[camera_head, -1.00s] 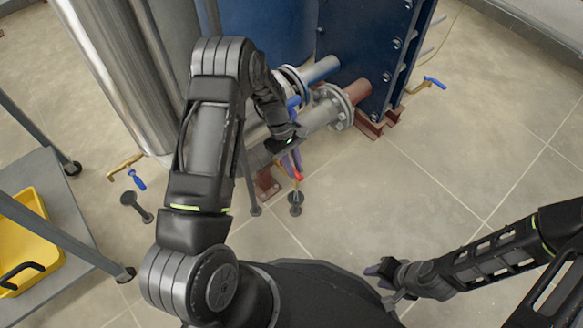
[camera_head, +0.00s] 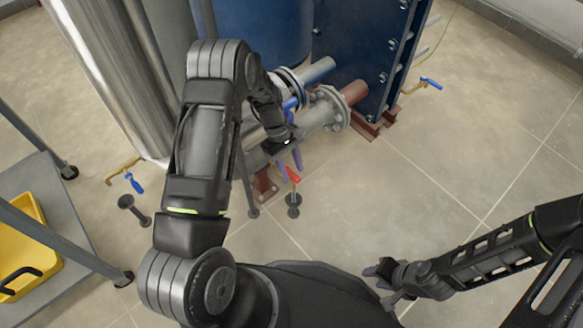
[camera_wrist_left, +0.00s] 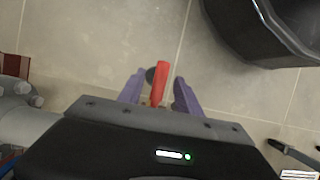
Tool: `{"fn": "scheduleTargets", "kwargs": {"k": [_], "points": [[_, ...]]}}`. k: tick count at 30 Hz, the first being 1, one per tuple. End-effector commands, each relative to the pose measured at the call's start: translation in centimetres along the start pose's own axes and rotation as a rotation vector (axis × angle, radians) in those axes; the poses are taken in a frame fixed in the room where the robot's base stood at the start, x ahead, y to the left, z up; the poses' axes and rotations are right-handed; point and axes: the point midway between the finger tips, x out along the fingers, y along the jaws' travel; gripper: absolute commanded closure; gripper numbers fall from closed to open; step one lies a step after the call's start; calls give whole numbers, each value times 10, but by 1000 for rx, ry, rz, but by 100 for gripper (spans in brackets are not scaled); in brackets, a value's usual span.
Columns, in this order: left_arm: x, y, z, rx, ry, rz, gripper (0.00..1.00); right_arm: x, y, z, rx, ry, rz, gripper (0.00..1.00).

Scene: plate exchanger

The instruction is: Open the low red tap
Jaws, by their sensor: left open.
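The low red tap handle (camera_head: 293,175) shows in the head view just below the flanged grey pipe, above a small dark floor drain. In the left wrist view the red handle (camera_wrist_left: 160,84) points up the picture between two purple fingers. My left gripper (camera_head: 290,160) is open over it; its fingers (camera_wrist_left: 157,92) stand one on each side with gaps visible. The tap's body is hidden behind the gripper. My right gripper (camera_head: 378,272) is at the lower right, far from the tap; I cannot tell its opening.
The grey flanged pipe (camera_head: 318,114) and blue plate exchanger (camera_head: 362,50) stand beyond my left gripper. Other blue-handled taps (camera_head: 431,83) are near the floor. A steel tank (camera_head: 125,75) and a cart with a yellow bin (camera_head: 28,235) are at left.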

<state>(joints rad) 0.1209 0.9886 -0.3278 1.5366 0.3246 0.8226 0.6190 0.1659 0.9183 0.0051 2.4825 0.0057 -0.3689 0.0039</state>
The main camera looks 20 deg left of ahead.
Motion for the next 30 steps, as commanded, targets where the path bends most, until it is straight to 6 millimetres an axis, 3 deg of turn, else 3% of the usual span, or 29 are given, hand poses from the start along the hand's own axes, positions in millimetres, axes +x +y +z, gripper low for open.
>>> {"fn": "scheduleTargets", "kwargs": {"k": [18, 30], "points": [[-86, 1, 36, 0, 1, 1, 59, -31, -16, 7, -10, -21, -8, 64], [-91, 1, 38, 0, 1, 1, 59, -31, -16, 8, -11, -23, -9, 64]]}}
